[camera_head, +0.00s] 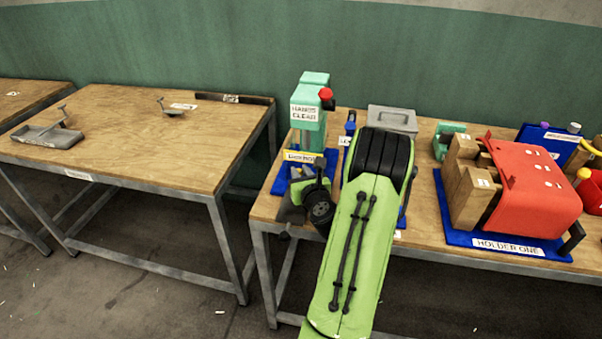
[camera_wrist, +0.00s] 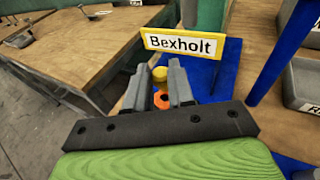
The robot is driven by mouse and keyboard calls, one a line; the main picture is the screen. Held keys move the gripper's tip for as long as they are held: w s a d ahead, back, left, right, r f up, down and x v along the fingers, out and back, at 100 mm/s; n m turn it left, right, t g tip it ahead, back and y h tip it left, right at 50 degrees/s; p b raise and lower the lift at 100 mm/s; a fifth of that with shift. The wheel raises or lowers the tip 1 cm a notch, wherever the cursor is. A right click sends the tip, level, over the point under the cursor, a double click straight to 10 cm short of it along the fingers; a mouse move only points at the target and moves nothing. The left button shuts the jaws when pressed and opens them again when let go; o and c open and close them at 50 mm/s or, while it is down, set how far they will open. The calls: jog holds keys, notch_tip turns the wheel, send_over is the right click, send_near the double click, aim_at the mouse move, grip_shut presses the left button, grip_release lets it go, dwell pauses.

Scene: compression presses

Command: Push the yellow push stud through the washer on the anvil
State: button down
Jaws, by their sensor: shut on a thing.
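The yellow push stud (camera_wrist: 160,74) shows between the fingertips of my gripper (camera_wrist: 159,70) in the wrist view. My gripper is shut on it, in front of the press with the "Bexholt" sign (camera_wrist: 187,45). An orange piece (camera_wrist: 163,100) with a dark centre shows between the fingers, nearer the camera; I cannot tell whether it is the washer. In the head view my gripper (camera_head: 300,173) is low at the green press (camera_head: 309,110), under its yellow sign (camera_head: 303,157). The anvil and how the stud stands to the washer are hidden or too small to tell.
The press has a red knob (camera_head: 326,94) and stands on a blue base (camera_wrist: 215,75). A grey bin (camera_head: 392,120) is behind my arm. A red machine (camera_head: 535,190) on a blue mat stands right. The left table (camera_head: 150,145) is mostly clear.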

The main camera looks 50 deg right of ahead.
jog(key=shift+f+b, duration=1.3)
jog(key=shift+f, duration=0.25)
jog(key=c, duration=0.9)
grip_release()
